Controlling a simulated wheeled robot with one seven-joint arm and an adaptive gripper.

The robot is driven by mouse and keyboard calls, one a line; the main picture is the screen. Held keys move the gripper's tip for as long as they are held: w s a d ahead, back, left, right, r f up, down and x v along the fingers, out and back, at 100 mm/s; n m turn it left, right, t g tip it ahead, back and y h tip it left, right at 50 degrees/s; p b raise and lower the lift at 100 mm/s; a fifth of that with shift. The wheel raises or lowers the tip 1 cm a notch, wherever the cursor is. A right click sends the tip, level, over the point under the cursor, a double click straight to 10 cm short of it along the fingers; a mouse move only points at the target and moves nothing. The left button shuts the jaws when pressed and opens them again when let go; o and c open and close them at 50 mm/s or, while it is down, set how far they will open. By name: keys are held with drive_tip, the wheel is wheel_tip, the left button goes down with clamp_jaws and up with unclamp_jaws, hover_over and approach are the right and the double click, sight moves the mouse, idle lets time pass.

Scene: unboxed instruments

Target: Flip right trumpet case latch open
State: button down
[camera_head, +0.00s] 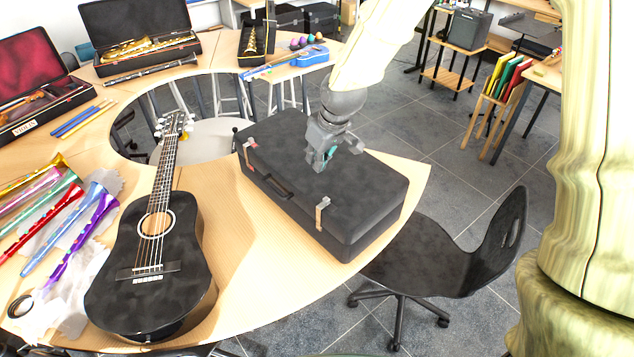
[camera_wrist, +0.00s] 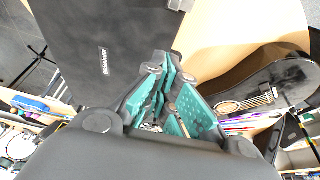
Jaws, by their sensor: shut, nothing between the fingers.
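The black trumpet case (camera_head: 345,195) lies closed on the curved wooden table. Its right latch (camera_head: 322,212) is a light metal strip on the front edge, near the right end; its left latch (camera_head: 249,144) is near the left end. A handle (camera_head: 281,188) sits between them. My gripper (camera_head: 325,163) is over the lid, behind and above the right latch, apart from it. It is shut and empty. In the wrist view, the teal-padded fingers of my gripper (camera_wrist: 170,90) point toward the case lid (camera_wrist: 100,35), and a latch (camera_wrist: 181,4) shows at the top edge.
A black guitar (camera_head: 150,250) lies left of the case, with bare table (camera_head: 270,280) between. Colourful plastic horns (camera_head: 60,220) lie at the far left. A black chair (camera_head: 450,250) stands by the table's right edge. Open instrument cases (camera_head: 140,40) stand at the back.

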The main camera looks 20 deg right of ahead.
sight(326, 201)
drive_tip(key=p+x, duration=0.3)
drive_tip(key=x, duration=0.7)
drive_tip(key=shift+w, duration=0.1)
drive_tip(key=s+p, duration=0.1)
drive_tip(key=s+d+p, duration=0.1)
drive_tip(key=s, duration=0.1)
drive_tip(key=shift+s+d, duration=0.15)
drive_tip(key=shift+d, duration=0.05)
drive_tip(key=shift+s+d+f, duration=0.1)
drive_tip(key=shift+s, duration=0.1)
